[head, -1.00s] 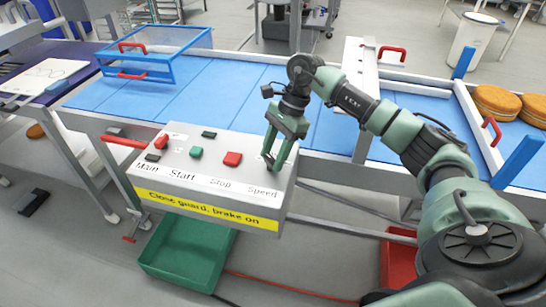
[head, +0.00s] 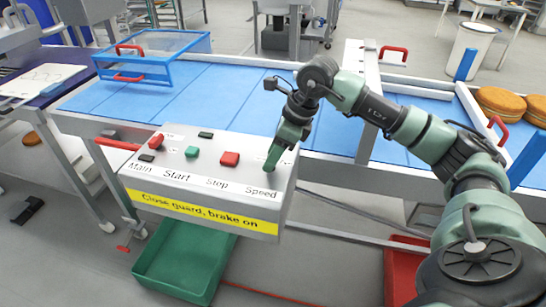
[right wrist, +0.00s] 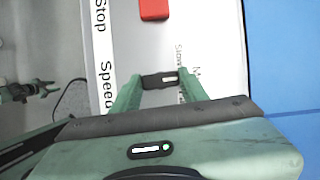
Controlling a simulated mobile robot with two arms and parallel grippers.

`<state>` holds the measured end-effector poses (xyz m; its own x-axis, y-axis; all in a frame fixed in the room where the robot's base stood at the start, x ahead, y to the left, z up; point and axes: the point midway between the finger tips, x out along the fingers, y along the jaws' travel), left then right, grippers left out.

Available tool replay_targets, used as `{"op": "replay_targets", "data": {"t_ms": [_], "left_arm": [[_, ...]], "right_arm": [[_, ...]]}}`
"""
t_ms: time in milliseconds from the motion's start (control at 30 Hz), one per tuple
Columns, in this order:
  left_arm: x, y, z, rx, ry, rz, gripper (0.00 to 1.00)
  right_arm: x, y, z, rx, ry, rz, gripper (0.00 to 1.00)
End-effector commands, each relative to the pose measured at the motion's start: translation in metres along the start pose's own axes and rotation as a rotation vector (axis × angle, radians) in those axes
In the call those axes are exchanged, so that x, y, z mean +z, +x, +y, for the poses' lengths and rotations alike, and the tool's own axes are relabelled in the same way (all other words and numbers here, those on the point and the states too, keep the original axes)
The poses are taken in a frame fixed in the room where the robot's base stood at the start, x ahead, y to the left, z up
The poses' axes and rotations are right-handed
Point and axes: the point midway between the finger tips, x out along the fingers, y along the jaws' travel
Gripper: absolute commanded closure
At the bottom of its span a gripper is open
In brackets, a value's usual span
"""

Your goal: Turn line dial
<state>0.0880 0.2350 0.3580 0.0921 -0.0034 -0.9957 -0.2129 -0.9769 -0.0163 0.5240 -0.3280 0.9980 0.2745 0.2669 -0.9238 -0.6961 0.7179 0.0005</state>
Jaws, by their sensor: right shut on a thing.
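The control box (head: 205,184) stands at the front of the conveyor, labelled Main, Start, Stop and Speed. My right gripper (head: 269,166) points down at its right end, above the word Speed, and its fingers hide the dial in the head view. In the right wrist view the dark line dial (right wrist: 159,80), with a pale mark, sits between the fingertips of my right gripper (right wrist: 162,79), which is shut on it. Lettering beside it is partly covered; "Slow" seems readable. A small green and black part at the left edge of that view looks like my left gripper (right wrist: 25,92); its jaws are unclear.
A red stop button (head: 230,159), a green start button (head: 192,152) and a red main switch (head: 156,142) share the panel. A blue guard frame (head: 153,55) stands on the blue belt (head: 225,85). A green bin (head: 180,262) is below.

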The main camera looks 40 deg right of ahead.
Motion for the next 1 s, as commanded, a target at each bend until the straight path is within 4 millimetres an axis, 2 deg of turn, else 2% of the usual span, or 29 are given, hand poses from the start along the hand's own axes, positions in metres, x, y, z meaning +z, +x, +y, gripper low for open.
{"op": "replay_targets", "data": {"t_ms": [667, 700, 767, 1000], "left_arm": [[0.0007, 0.0033, 0.0001, 0.0, 0.0, -0.001, 0.6], [0.0008, 0.0033, 0.0001, 0.0, 0.0, -0.001, 0.6], [0.0008, 0.0033, 0.0001, 0.0, 0.0, -0.001, 0.6], [0.0009, 0.0034, 0.0002, 0.0, 0.0, -0.001, 0.6]], "right_arm": [[0.0007, -0.0015, -0.0006, -0.027, 0.06, -0.002, 0.97], [0.0007, -0.0015, -0.0006, -0.027, 0.06, -0.002, 0.51], [0.0006, -0.0014, -0.0006, -0.027, 0.059, -0.002, 0.35], [0.0002, -0.0006, -0.0001, -0.025, 0.059, 0.0, 0.35]]}}
